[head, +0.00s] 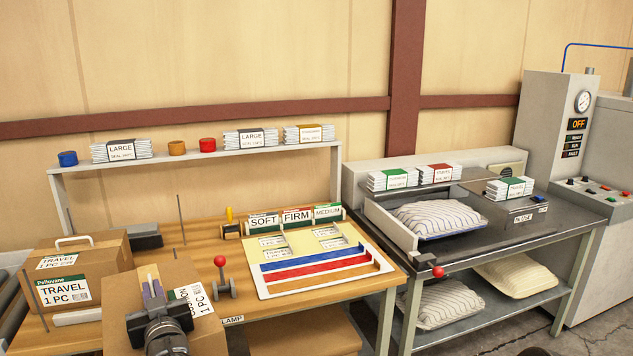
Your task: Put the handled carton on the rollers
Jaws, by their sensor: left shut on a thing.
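A brown carton with a white handle on top (80,266) and a "TRAVEL 1 PC" label stands at the left end of the wooden bench. A second brown carton (128,288) is nearer to me and tilted in the picture, with labels on its right side. My left gripper (152,284) is over this nearer carton and shut on it; the gripper hides the exact grip and any handle there. Grey parts that look like the rollers (8,290) show at the far left edge, mostly cut off. My right gripper is not in view.
A red-knobbed lever (221,275) stands close right of the nearer carton. Thin upright rods rise near the cartons. A board with coloured strips (318,262) fills the bench's right part. A metal table (480,240) with striped pillows stands further right.

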